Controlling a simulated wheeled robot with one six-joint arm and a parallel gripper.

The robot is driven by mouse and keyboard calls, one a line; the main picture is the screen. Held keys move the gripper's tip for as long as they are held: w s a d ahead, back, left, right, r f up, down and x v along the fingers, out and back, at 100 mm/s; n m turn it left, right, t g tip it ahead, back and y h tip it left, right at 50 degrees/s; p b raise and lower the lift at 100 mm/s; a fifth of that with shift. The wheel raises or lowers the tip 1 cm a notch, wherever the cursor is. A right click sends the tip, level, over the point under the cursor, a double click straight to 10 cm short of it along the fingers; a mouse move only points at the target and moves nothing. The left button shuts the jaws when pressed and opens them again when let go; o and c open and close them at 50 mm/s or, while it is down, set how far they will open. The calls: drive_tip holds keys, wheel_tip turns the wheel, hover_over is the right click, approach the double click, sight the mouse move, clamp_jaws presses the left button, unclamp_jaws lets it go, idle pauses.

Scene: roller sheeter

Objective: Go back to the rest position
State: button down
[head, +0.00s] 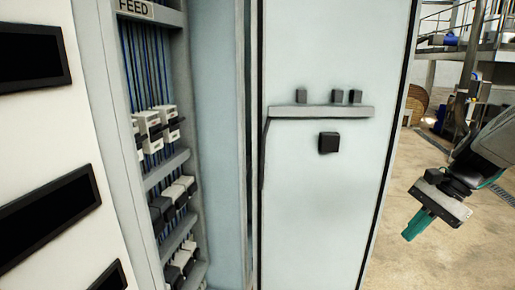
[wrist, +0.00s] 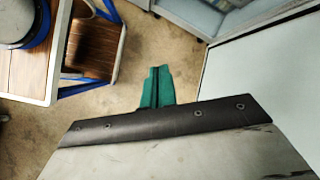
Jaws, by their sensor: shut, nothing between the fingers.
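My gripper (head: 416,225) is at the right side of the head view, with teal fingers pointing down and left. It hangs in free air to the right of the open cabinet door. In the wrist view my gripper (wrist: 160,72) shows its two teal fingers side by side, touching, with nothing between them. The floor lies beyond the fingertips. My arm comes in from the right edge of the head view.
The pale cabinet door (head: 310,210) stands close left of my gripper, with a small shelf (head: 320,111) on it. The electrical cabinet (head: 222,150) is open, showing switches and blue wires. A wooden-topped table (wrist: 30,75) with blue legs shows in the wrist view. Concrete floor (head: 400,262) is clear.

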drive_tip(key=s+a+r+n+h, duration=0.1)
drive_tip(key=s+a+n+h, duration=0.1)
drive_tip(key=s+n, duration=0.2)
drive_tip(key=s+a+r+n+t+h, duration=0.1)
drive_tip(key=s+a+r+n+h, duration=0.1)
drive_tip(key=s, duration=0.7)
drive_tip(key=s+a+r+n+h, duration=0.1)
drive_tip(key=s+a+n+h, duration=0.1)
drive_tip(key=s+n, duration=0.4)
drive_tip(key=shift+s+a+r+t, duration=0.3)
drive_tip(key=shift+s+a, duration=0.05)
drive_tip(key=shift+a, duration=0.55)
